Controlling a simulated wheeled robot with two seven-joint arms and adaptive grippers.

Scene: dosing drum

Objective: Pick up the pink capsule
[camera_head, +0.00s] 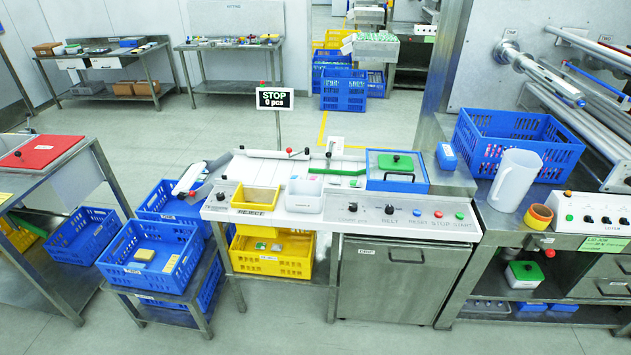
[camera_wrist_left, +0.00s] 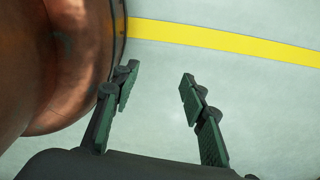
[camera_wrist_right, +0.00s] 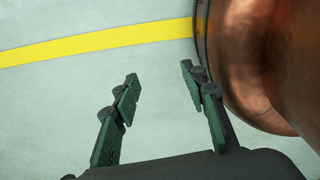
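I cannot make out a single pink capsule for certain in any view. A small white bin (camera_head: 305,194) on the machine's white top has faint pinkish content, too small to tell apart. My left gripper (camera_wrist_left: 158,88) is open and empty above bare floor in the left wrist view. My right gripper (camera_wrist_right: 159,78) is open and empty above bare floor in the right wrist view. Neither gripper shows in the head view, and both are away from the worktops.
A yellow reject tray (camera_head: 255,198) sits left of the white bin. A blue crate (camera_head: 147,256) stands on a low stand. A clear jug (camera_head: 514,180), an orange ring (camera_head: 538,217) and a large blue crate (camera_head: 518,143) stand on the right bench. A stop sign (camera_head: 274,98) rises behind.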

